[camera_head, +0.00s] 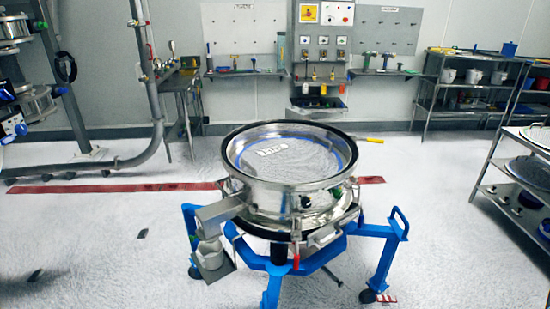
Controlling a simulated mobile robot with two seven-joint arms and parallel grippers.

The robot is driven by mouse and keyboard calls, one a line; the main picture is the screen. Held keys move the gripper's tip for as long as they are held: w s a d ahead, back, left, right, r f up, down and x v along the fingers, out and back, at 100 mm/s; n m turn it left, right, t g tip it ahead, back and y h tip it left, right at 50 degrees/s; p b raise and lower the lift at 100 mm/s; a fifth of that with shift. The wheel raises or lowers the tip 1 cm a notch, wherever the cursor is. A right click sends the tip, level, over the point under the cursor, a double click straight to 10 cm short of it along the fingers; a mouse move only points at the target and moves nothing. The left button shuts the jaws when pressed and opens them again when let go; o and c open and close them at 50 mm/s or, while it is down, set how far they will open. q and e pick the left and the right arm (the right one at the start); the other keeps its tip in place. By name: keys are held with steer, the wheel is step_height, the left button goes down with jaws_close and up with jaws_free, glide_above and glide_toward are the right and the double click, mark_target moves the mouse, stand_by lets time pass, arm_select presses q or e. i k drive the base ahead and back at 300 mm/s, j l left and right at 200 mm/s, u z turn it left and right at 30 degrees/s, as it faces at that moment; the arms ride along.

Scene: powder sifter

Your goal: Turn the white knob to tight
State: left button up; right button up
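A round steel powder sifter (290,200) stands in the middle of the floor on a blue wheeled frame (387,262). Pale powder lies on the mesh inside its rim. A steel outlet spout (219,211) points to the lower left, above a small container (210,256). A small dark knob (306,201) and a red-handled lever (296,262) show on the sifter's side. I cannot make out a white knob clearly. A small pale round part shows on the blue-and-steel pipe fitting (18,125) at the left edge, too small to identify. Neither of my grippers is in view.
Steel piping (155,90) stands at the left. A red strip (120,188) crosses the floor behind the sifter. A control cabinet (322,60) and tool boards line the back wall. Shelving (455,95) and a rack (495,185) stand at the right. The front floor is mostly clear.

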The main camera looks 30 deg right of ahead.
mark_target(354, 178)
steer(key=z, duration=1.6)
steer(key=k, duration=0.8)
steer(key=k+u, duration=0.15)
steer(key=u, duration=0.25)
steer(key=k+u, duration=0.15)
steer(key=u, duration=0.2)
steer(key=k+j+u, duration=0.1)
steer(key=u, duration=0.3)
steer(key=i+l+u, duration=0.15)
steer(key=l, duration=0.2)
steer(key=i+l+u, duration=0.2)
steer(key=l, duration=0.2)
steer(key=i+l, duration=0.15)
steer(key=l, duration=0.2)
steer(key=i+l, duration=0.1)
steer(key=l, duration=0.25)
steer(key=i+l, duration=0.15)
steer(key=l, duration=0.2)
steer(key=i+l, duration=0.15)
steer(key=l, duration=0.2)
steer(key=i+l, duration=0.15)
steer(key=l, duration=0.2)
steer(key=i+l, duration=0.1)
steer(key=l, duration=0.25)
